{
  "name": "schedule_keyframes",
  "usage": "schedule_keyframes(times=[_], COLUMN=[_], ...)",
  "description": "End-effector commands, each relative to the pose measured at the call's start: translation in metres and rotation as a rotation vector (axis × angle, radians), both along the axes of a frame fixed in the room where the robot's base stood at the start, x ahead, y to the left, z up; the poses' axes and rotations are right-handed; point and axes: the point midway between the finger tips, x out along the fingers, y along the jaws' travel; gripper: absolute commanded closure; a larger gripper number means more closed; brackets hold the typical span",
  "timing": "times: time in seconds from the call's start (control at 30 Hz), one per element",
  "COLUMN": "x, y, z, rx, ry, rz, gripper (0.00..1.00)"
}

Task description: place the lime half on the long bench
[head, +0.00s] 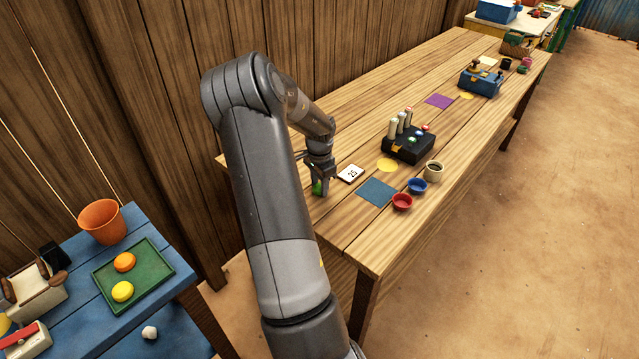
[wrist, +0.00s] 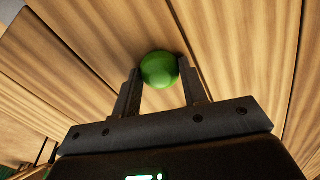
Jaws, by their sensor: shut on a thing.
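The lime half (wrist: 159,70) is a round green thing between my gripper's fingertips in the wrist view. It also shows as a small green patch (head: 317,187) under the gripper in the head view. My gripper (head: 321,182) is shut on it, low over the near left end of the long bench (head: 335,218). The bench's wooden planks (wrist: 230,50) fill most of the wrist view. I cannot tell whether the lime half touches the planks.
Right of the gripper are a card marked 25 (head: 350,174), a blue square (head: 376,192), a red bowl (head: 402,202), a blue bowl (head: 417,186) and a black box (head: 408,147). A blue table (head: 175,262) with a green tray (head: 158,288) stands left. Bare planks surround the gripper.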

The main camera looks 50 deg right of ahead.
Motion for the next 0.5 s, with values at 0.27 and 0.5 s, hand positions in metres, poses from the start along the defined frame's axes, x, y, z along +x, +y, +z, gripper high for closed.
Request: schedule_keyframes(times=[0.27,0.5], x=[-0.0002,-0.0001], y=[0.0001,0.0000], z=[-0.0003,0.0003], rx=[0.000,0.000], ry=[0.000,0.000], rz=[0.000,0.000], gripper=[0.39,0.39])
